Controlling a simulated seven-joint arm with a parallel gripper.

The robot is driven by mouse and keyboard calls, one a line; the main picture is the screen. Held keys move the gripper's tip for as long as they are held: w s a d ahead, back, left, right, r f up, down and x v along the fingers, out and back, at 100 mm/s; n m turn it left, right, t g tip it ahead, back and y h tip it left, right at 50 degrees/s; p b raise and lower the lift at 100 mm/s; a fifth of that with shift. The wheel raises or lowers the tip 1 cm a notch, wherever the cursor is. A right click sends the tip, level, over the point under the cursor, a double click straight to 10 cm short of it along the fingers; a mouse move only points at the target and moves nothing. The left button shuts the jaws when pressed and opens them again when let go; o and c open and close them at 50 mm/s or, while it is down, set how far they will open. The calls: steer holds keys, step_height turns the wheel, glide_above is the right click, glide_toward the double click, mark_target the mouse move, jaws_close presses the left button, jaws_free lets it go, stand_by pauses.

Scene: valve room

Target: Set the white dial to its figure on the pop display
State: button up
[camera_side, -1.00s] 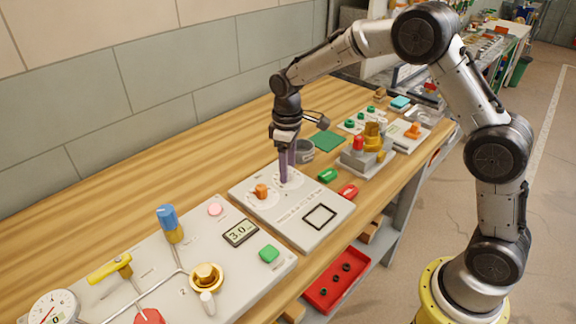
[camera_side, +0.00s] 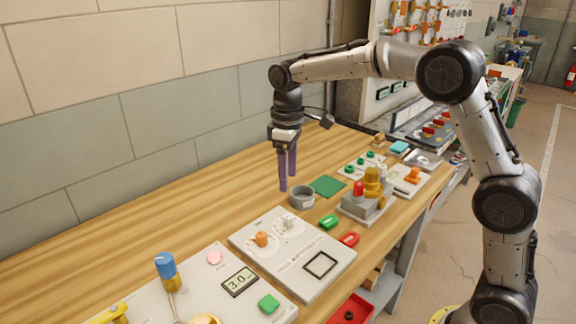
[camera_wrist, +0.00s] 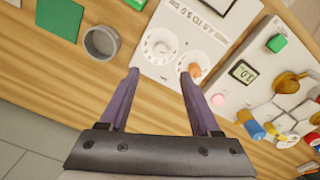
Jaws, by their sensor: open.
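The white dial (camera_side: 288,222) stands at the back of a light grey panel (camera_side: 300,285), beside an orange dial (camera_side: 261,239). In the wrist view the white dial (camera_wrist: 160,47) sits on a round scale; its exact setting is too small to read. My gripper (camera_side: 287,182) is open and empty, raised above the bench and apart from the white dial. Its fingers (camera_wrist: 160,75) point toward the panel in the wrist view.
A grey round cup (camera_side: 302,197) and a green square (camera_side: 327,186) lie behind the panel. Green (camera_side: 329,222) and red (camera_side: 349,239) pieces sit at its right. A blue-topped handle (camera_side: 166,266) stands at left. The bench toward the wall is clear.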

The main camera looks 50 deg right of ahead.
steer(key=shift+r, duration=1)
steer(key=shift+r, duration=0.1)
